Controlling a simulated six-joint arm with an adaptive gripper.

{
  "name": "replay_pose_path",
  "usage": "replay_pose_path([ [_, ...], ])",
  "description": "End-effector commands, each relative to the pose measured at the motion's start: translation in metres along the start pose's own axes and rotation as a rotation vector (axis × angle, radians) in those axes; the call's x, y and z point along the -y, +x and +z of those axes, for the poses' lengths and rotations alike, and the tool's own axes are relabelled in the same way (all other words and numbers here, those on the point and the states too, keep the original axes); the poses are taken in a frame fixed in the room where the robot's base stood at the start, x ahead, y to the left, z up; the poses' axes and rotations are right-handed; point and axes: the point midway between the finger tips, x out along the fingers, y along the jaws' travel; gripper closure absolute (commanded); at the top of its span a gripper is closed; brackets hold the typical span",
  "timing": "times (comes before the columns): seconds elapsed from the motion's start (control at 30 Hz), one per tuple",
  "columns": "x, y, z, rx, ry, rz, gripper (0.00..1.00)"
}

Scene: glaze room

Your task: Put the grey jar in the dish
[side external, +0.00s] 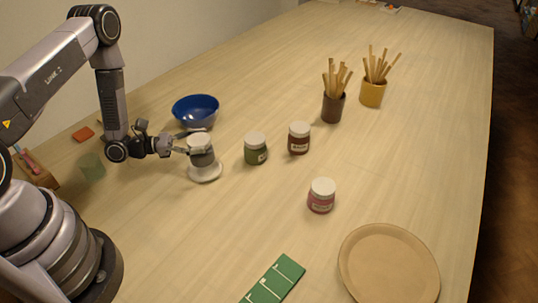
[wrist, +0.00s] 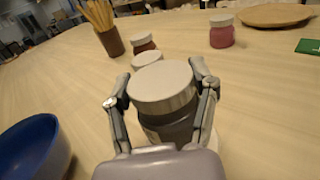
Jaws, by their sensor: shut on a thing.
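The grey jar (side external: 202,158) has a pale lid and stands upright between the fingers of my gripper (side external: 203,143). In the wrist view the fingers are shut on both sides of the jar (wrist: 170,128), just below its lid. A small white saucer (side external: 206,176) is directly under the jar; I cannot tell whether the jar touches it. A wide, shallow tan dish (side external: 388,268) lies at the front right of the table, well away from my gripper. It also shows at the top right of the wrist view (wrist: 275,14).
A blue bowl (side external: 195,111) is just behind my gripper. A green jar (side external: 256,150), a brown jar (side external: 299,139) and a pink jar (side external: 321,197) stand to the right. Two stick holders (side external: 333,106) (side external: 372,93) stand farther back. A green card (side external: 275,281) lies left of the tan dish.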

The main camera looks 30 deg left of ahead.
Motion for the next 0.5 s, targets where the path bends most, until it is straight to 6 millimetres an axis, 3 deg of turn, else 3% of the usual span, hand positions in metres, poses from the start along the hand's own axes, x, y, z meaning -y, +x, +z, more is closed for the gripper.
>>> replay_pose_path([
  [0.2, 0.0, 0.0, -0.029, 0.001, -0.001, 0.001, 0.82],
  [0.5, 0.0, -0.001, -0.032, 0.001, 0.0, 0.001, 0.82],
])
